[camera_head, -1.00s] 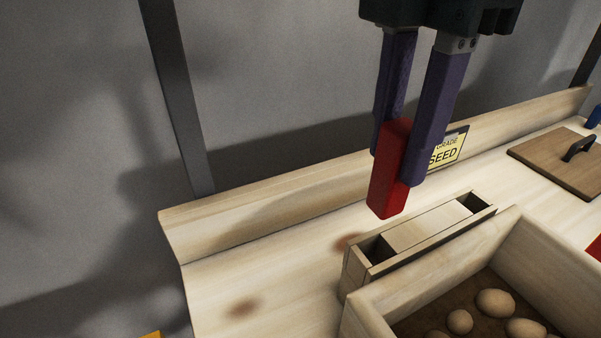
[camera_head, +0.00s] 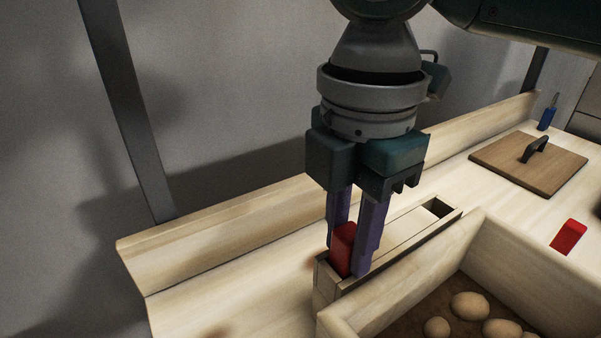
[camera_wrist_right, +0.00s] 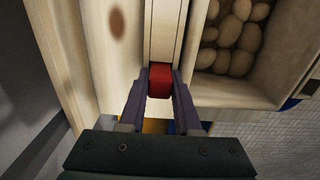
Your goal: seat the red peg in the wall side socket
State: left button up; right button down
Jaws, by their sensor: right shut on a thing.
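The red peg (camera_head: 343,247) is upright between the purple fingers of my right gripper (camera_head: 350,255), which is shut on it. The peg is at the left-end socket of the narrow wooden holder (camera_head: 405,228). Its lower end appears to be inside that opening, hidden by the holder's edge; I cannot tell how deep. The right-end socket (camera_head: 438,209) of the holder is empty. In the right wrist view, the red peg (camera_wrist_right: 160,80) shows between the fingers at the end of the wooden holder (camera_wrist_right: 163,35). My left gripper is not in view.
A wooden crate (camera_head: 440,290) of potatoes stands right beside the holder. A wooden bench back rail (camera_head: 230,222) runs behind it. A lid with a handle (camera_head: 515,165), a red block (camera_head: 568,236) and a blue-handled tool (camera_head: 547,115) lie to the right.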

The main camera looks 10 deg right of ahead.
jog(key=c, duration=0.9)
grip_release()
jog(key=o, duration=0.3)
notch_tip(320, 180, up, 12)
jog(key=p, duration=0.1)
jog(key=shift+p, duration=0.3)
jog(key=shift+r, duration=0.1)
